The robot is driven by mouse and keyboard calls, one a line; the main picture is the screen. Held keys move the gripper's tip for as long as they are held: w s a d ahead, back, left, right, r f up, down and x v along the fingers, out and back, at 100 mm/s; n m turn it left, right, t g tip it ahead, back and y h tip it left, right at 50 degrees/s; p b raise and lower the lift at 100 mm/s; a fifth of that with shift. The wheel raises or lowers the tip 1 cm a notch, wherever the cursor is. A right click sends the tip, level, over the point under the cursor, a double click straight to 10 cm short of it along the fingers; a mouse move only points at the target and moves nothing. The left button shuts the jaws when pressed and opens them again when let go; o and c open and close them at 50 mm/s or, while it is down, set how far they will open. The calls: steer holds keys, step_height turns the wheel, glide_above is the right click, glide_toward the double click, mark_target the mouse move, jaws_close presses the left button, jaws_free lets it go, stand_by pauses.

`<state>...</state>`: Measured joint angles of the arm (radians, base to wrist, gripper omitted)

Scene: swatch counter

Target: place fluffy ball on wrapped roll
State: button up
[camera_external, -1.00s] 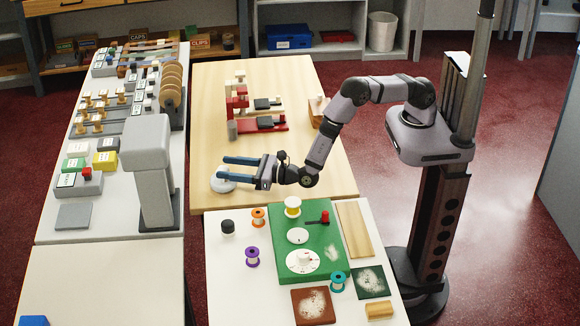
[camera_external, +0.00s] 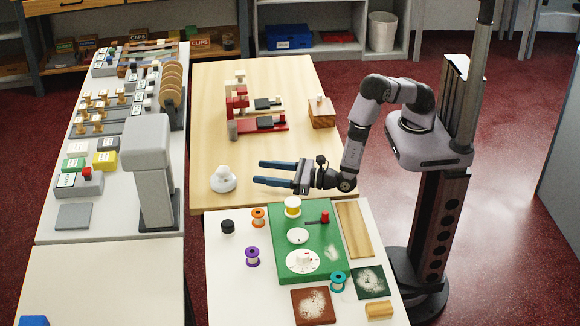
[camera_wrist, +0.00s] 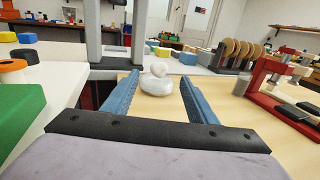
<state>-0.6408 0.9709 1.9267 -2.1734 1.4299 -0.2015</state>
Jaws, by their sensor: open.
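The fluffy ball (camera_external: 222,170), small and white, sits on top of the wrapped roll (camera_external: 222,184), a wider, rounded pale thing on the wooden table. In the wrist view the ball (camera_wrist: 158,70) rests on the roll (camera_wrist: 157,85), slightly off its middle, and the two touch. My gripper (camera_external: 258,172) is open and empty, with its blue fingers level and pointing left at the roll. The fingertips are to the right of the roll and apart from it. In the wrist view the ball and roll show beyond and between the fingers.
The wooden table (camera_external: 282,82) holds a red-and-white press (camera_external: 240,102) and a wooden block (camera_external: 321,112). The white table in front holds a green board (camera_external: 310,235) and several thread spools. A grey post (camera_external: 150,175) stands left of the roll on the neighbouring counter.

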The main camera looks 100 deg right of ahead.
steer(key=shift+d, duration=0.1)
